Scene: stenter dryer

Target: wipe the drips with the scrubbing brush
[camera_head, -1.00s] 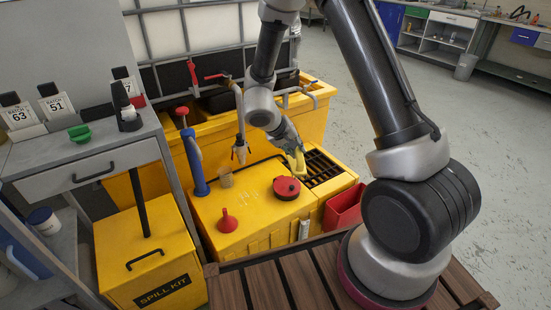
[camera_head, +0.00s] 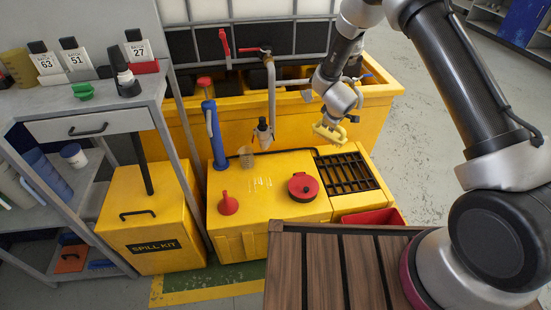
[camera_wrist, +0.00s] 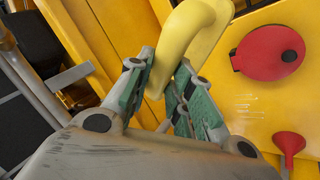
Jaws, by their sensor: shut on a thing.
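My gripper (camera_head: 341,121) is shut on the yellow handle of the scrubbing brush (camera_head: 327,134) and holds it above the back of the yellow cabinet, near the black grate. In the wrist view the yellow brush (camera_wrist: 186,40) rises between the green-padded fingers (camera_wrist: 161,98); its bristles do not show. The drips (camera_head: 261,184) are pale streaks on the yellow cabinet top, left of the round red lid. They also show in the wrist view (camera_wrist: 246,104), apart from the brush.
A red lid (camera_head: 303,185), a red funnel (camera_head: 228,203), a blue hand pump (camera_head: 216,140) and a hanging tap nozzle (camera_head: 263,134) surround the drips. A black grate (camera_head: 347,172) lies to the right. A slatted wooden surface (camera_head: 330,270) is in front.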

